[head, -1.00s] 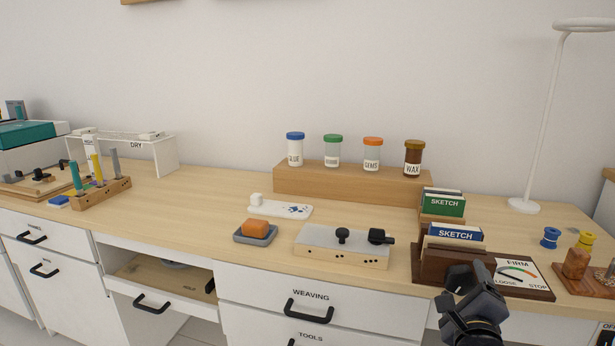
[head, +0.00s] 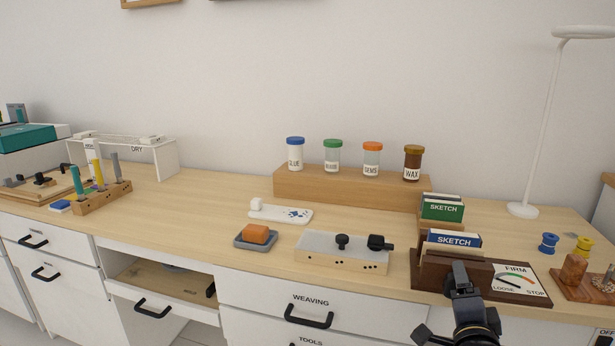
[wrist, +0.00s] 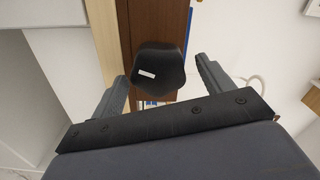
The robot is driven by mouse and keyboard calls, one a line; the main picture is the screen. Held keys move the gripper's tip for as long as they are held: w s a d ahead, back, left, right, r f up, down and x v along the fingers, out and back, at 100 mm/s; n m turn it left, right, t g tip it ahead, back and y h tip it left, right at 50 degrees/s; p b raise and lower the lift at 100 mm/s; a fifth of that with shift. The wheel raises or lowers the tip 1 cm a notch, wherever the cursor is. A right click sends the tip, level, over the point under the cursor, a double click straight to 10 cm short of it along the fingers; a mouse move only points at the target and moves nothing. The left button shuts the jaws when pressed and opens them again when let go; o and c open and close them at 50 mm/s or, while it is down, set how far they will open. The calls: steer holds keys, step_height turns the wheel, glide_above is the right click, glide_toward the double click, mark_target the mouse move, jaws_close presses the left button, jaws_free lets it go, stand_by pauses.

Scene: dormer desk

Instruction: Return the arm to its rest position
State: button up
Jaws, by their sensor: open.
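My gripper (head: 462,275) is in front of the dark brown wooden stand (head: 432,272) at the desk's right front. In the wrist view the two fingers of my gripper (wrist: 163,78) are apart, with nothing held. A black rounded knob (wrist: 160,68) with a white mark shows between and beyond the fingers, in front of the brown wood, with visible gaps on both sides. My arm hides part of the stand's front.
A grey box with black knobs (head: 342,254) and an orange block on a grey dish (head: 256,236) lie to the left. Blue and yellow spools (head: 549,243) and a wooden block (head: 573,270) stand to the right. Drawers (head: 318,310) are below; one at left is open.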

steer(key=shift+r+n+p, duration=0.1)
steer(key=shift+n+p, duration=0.75)
steer(key=shift+n, duration=1.45)
steer(key=shift+a, duration=0.1)
